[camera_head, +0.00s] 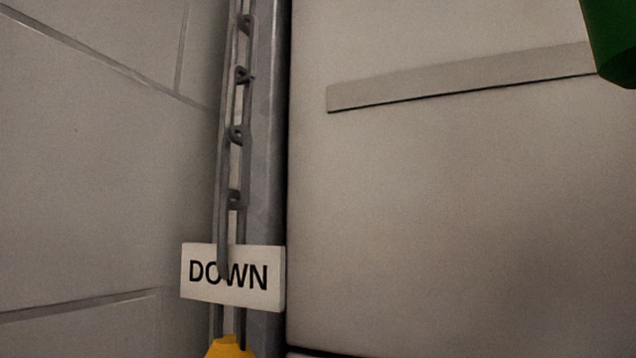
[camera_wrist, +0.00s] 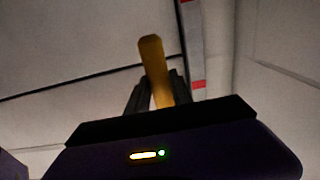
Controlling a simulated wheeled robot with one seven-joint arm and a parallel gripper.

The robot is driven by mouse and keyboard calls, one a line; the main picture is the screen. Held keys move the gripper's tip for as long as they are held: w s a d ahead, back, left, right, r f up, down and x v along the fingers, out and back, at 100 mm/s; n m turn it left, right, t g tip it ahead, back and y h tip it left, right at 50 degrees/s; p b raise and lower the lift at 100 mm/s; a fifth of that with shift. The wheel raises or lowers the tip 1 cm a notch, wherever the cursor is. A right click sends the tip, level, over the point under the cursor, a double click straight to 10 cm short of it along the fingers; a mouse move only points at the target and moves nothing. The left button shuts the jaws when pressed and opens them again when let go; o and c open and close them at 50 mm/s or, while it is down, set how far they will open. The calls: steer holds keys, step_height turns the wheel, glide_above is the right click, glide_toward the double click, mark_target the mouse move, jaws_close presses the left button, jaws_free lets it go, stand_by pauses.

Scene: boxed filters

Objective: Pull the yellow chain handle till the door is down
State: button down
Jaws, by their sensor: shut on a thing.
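The yellow chain handle (camera_head: 231,348) shows at the bottom edge of the head view, only its top in frame, hanging below the grey chain (camera_head: 238,135). In the wrist view the yellow handle (camera_wrist: 153,68) stands up between the dark fingers of my gripper (camera_wrist: 158,92), which are shut on it. My gripper is out of frame in the head view. A large pale panel (camera_head: 460,220) with a raised strip fills the right of the head view; I cannot tell whether it is the door or how far down it is.
A white sign reading DOWN (camera_head: 233,277) sits at the chain, just above the handle. A grey vertical post (camera_head: 270,130) runs behind the chain. A green object (camera_head: 612,40) shows at the top right corner. Red marks (camera_wrist: 199,84) show on a rail in the wrist view.

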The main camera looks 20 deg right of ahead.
step_height(320, 180, up, 24)
steer(key=p, duration=1.7)
step_height(320, 180, down, 24)
steer(key=b, duration=1.9)
steer(key=shift+f, duration=0.15)
